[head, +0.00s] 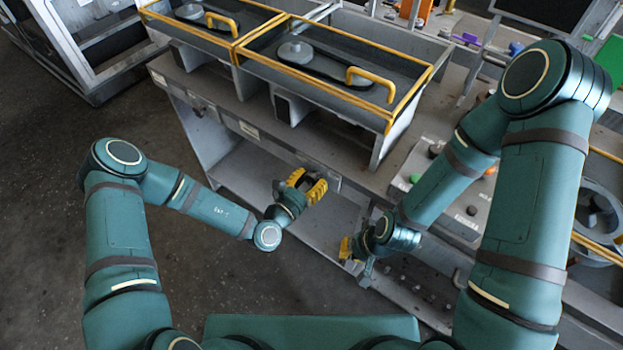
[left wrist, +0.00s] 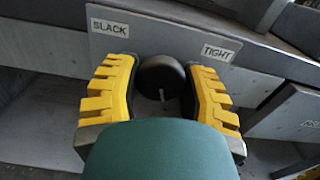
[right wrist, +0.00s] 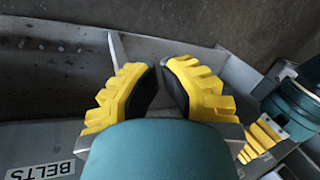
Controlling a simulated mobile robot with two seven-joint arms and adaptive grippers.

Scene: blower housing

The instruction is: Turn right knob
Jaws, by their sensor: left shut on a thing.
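A dark round knob (left wrist: 162,77) with a pale pointer line sits on a grey panel between a SLACK label (left wrist: 110,28) and a TIGHT label (left wrist: 218,52). My left gripper (left wrist: 160,85) is shut on it, one yellow finger at each side; the pointer points downward in the left wrist view. In the head view my left gripper (head: 307,186) is at the bench front, below the right-hand yellow-railed housing (head: 385,105), and covers most of the knob. My right gripper (right wrist: 160,75) is shut and empty; in the head view it (head: 347,250) hangs low before the bench.
The left-hand housing (head: 240,52) stands beside the right one. A sloped panel with coloured buttons (head: 440,185) is to the right, behind my right forearm. A BELTS label (right wrist: 40,171) shows on the bench. Floor at the left is clear.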

